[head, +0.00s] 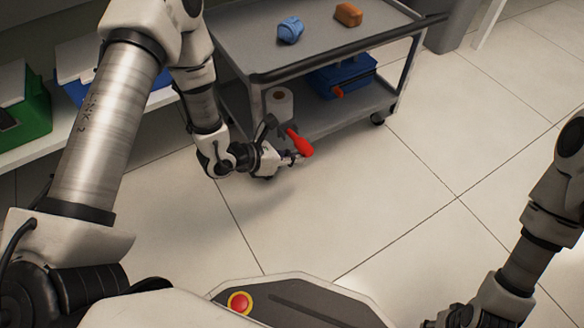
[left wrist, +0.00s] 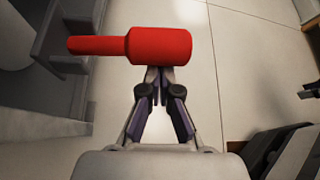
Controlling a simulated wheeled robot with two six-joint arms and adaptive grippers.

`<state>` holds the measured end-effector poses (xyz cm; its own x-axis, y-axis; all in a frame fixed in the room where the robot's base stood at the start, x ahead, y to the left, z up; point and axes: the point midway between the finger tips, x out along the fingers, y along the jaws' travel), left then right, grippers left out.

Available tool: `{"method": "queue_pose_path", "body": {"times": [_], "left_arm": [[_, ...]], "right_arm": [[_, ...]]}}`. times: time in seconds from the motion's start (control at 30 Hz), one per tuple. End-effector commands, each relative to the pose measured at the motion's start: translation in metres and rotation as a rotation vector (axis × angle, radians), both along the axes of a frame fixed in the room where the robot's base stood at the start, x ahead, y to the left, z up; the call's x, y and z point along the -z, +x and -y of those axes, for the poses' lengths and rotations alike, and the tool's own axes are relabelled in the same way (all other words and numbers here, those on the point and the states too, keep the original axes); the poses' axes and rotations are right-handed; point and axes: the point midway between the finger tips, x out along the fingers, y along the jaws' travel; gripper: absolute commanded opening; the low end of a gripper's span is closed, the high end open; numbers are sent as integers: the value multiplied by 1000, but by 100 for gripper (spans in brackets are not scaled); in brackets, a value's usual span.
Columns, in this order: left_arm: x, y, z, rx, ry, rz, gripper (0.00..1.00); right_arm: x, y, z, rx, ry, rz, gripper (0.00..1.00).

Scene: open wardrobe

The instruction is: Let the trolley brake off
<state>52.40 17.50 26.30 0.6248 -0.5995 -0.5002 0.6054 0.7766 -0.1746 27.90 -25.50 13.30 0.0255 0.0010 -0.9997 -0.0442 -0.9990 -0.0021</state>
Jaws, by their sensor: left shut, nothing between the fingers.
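The grey trolley (head: 262,77) stands at the top middle of the head view, with two shelves and a caster at its right corner. A red brake lever (head: 299,142) sticks out low at its near left corner. In the left wrist view the red lever (left wrist: 160,47) lies crosswise, thick end to the right. My left gripper (head: 296,157) is shut and empty right by the lever. In the left wrist view its fingertips (left wrist: 160,72) meet at the lever's lower edge; I cannot tell if they touch it.
A blue item (head: 290,30) and an orange-brown block (head: 348,14) lie on the trolley's top. A paper roll (head: 279,105) and a blue toolbox (head: 342,75) are on its lower shelf. A green box (head: 28,105) stands on a white shelf at left. The tiled floor in front is clear.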

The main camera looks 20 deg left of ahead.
Motion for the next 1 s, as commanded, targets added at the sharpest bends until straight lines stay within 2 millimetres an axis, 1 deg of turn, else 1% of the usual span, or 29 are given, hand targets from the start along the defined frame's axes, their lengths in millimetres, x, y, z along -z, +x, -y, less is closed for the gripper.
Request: {"method": "queue_pose_path", "body": {"times": [0.37, 0.83, 1.0], "left_arm": [[-2, 0, 0, 0, -2, -3, 0], [-8, 0, 0, 1, -60, -47, 0], [-14, 1, -1, -1, -101, -78, 0]], "right_arm": [[-1, 0, 0, 0, 0, 0, 40], [-11, -3, 0, 4, 1, -8, 40], [-19, -5, 0, 7, 3, -13, 40]]}}
